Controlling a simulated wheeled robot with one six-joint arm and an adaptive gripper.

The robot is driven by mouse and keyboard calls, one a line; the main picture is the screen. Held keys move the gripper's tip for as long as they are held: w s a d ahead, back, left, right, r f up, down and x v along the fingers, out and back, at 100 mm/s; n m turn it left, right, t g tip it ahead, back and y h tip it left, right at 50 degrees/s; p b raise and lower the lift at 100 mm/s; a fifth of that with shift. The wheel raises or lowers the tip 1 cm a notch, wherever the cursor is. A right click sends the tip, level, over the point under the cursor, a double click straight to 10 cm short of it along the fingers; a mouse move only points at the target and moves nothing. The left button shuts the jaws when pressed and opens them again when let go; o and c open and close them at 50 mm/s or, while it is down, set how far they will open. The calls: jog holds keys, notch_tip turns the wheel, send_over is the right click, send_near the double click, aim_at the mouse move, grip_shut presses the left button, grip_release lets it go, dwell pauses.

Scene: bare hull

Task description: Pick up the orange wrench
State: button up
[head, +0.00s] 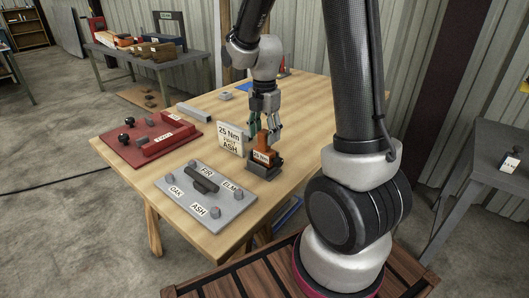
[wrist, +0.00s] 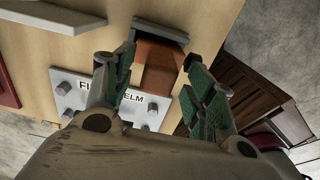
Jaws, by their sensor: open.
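The orange wrench (head: 263,141) stands in a dark holder (head: 262,172) marked 25 Nm near the table's front right edge. In the wrist view its orange body (wrist: 157,70) lies between the two green-padded fingers, with dark parts at its far end. My gripper (head: 264,129) points down at the upper part of the wrench. It is open, with a finger to each side; in the wrist view the fingers (wrist: 158,62) stand apart with gaps beside the orange body. Contact is not clear. The wrench's top is partly hidden by the fingers.
A grey plate (head: 222,213) with bolts labelled FIR, ELM, OAK and ASH lies in front. A red tray (head: 128,153) lies at left.

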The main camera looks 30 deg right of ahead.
aim_at(264, 140)
notch_tip(264, 140, down, 3)
jog(key=shift+w+f, duration=0.1)
grip_shut()
dwell(0.4)
notch_tip(264, 140, up, 10)
jog(key=shift+r, duration=0.1)
